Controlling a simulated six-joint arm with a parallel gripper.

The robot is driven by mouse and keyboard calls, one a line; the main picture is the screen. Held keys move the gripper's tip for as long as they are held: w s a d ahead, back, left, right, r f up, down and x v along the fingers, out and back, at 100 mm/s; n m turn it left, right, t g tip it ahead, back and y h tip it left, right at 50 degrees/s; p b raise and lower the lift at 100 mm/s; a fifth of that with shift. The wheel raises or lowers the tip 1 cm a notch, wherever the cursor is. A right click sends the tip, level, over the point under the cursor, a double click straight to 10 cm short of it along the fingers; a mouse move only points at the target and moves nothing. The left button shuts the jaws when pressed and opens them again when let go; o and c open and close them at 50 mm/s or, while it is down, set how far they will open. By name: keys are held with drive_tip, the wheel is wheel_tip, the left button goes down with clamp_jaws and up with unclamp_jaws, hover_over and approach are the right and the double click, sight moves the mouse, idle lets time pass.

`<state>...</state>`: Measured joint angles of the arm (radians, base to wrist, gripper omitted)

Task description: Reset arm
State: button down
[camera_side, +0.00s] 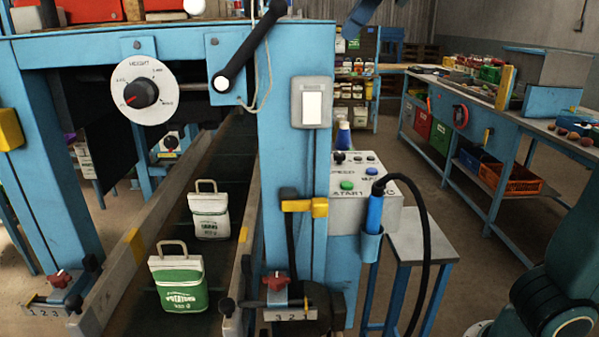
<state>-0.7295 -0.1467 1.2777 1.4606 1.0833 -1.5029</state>
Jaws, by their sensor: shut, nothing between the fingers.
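My gripper is not clearly in view. Part of my arm (556,307) shows at the bottom right corner, and the rest of it is outside the picture. A white sack with a green lower half (178,284) stands upright on the dark conveyor belt (125,313) near the front. A second white sack with green print (209,216) stands upright behind it on the same belt. Both sacks have a loop handle on top, and nothing holds them. A dark blue piece (362,16) hangs at the top edge; I cannot tell what it belongs to.
A blue machine frame (292,190) with a height dial (141,92) spans the belt. A control box (366,188) with green and blue buttons and a black cable is on its right. A workbench (505,115) with bins stands at the back right. Open floor lies between.

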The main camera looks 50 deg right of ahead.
drive_tip(key=shift+d, duration=0.15)
drive_tip(key=s+d+f+m+h, duration=0.1)
drive_tip(key=s+d+f+m, duration=0.2)
drive_tip(key=d+f, duration=0.55)
drive_tip(key=s+f+m+g+y, duration=0.1)
drive_tip(key=s+f+m, duration=0.1)
drive_tip(key=s+f, duration=0.3)
drive_tip(key=s+a+f+m+g, duration=0.1)
drive_tip(key=s+f, duration=0.4)
drive_tip(key=f, duration=0.8)
drive_tip(key=shift+s+a+m+y, duration=0.25)
drive_tip(key=shift+m+y, duration=0.15)
drive_tip(key=shift+m, duration=0.4)
